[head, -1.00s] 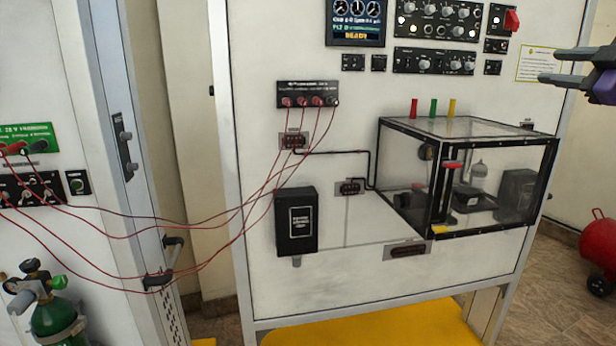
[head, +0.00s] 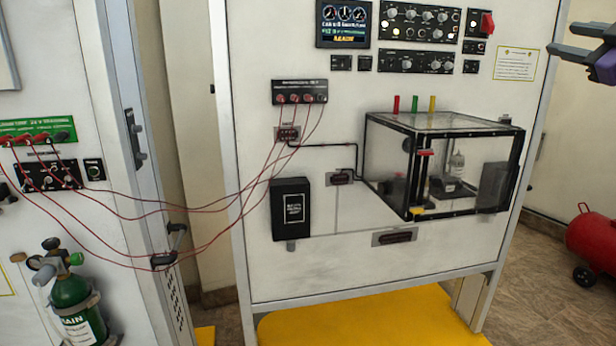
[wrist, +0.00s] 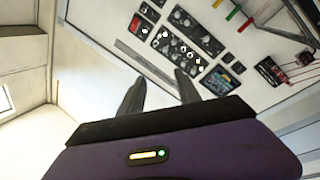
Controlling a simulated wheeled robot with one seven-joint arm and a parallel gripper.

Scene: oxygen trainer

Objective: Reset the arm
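My gripper (head: 582,42) shows at the upper right edge of the head view, in front of the right side of the white trainer panel (head: 345,265). Its two dark fingers stand apart with nothing between them, and the rest of my arm is cut off by the frame edge. In the wrist view my gripper (wrist: 160,90) is also open and empty. Beyond its fingers are the knob panels (wrist: 185,40) and the small display (wrist: 221,82), seen tilted. My gripper touches nothing that I can see.
A clear box with a black frame (head: 440,122) juts from the panel. Red cables (head: 215,208) hang between the panel and the left cabinet. A green cylinder (head: 75,300) stands at lower left. A red tank (head: 594,240) is on the floor at right.

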